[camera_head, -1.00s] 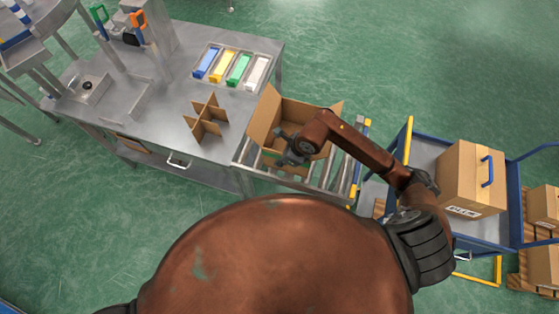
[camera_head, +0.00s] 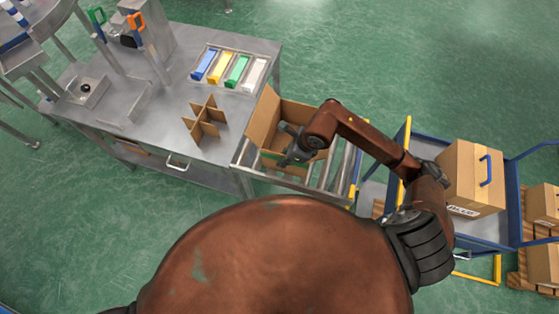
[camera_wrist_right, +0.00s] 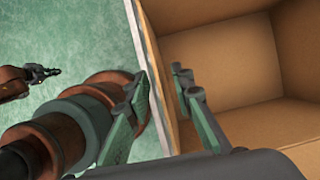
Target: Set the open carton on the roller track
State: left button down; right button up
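The open brown carton (camera_head: 298,120) sits on the roller track (camera_head: 335,175) beside the bench, its left flap raised and its inside empty where it shows. My right gripper (camera_head: 285,157) is at the carton's near side, and my arm hides part of its right side. In the right wrist view my right gripper's fingers (camera_wrist_right: 163,90) stand apart, one outside and one inside the carton wall (camera_wrist_right: 170,75). I see no clear grip on the wall. A dark gripper on a brown arm, seemingly my left gripper (camera_wrist_right: 52,72), shows small over the floor; its opening is unclear.
A cardboard divider (camera_head: 205,122) stands on the steel bench (camera_head: 165,125), left of the carton. A tray of blue, yellow, green and white items (camera_head: 230,68) lies behind it. A blue cart (camera_head: 425,150) with a closed carton (camera_head: 472,178) stands right of the track.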

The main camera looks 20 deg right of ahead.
jog(key=v, duration=0.6)
jog(key=shift+r, duration=0.3)
jog(key=shift+s+d, duration=0.1)
jog(key=shift+s, duration=0.05)
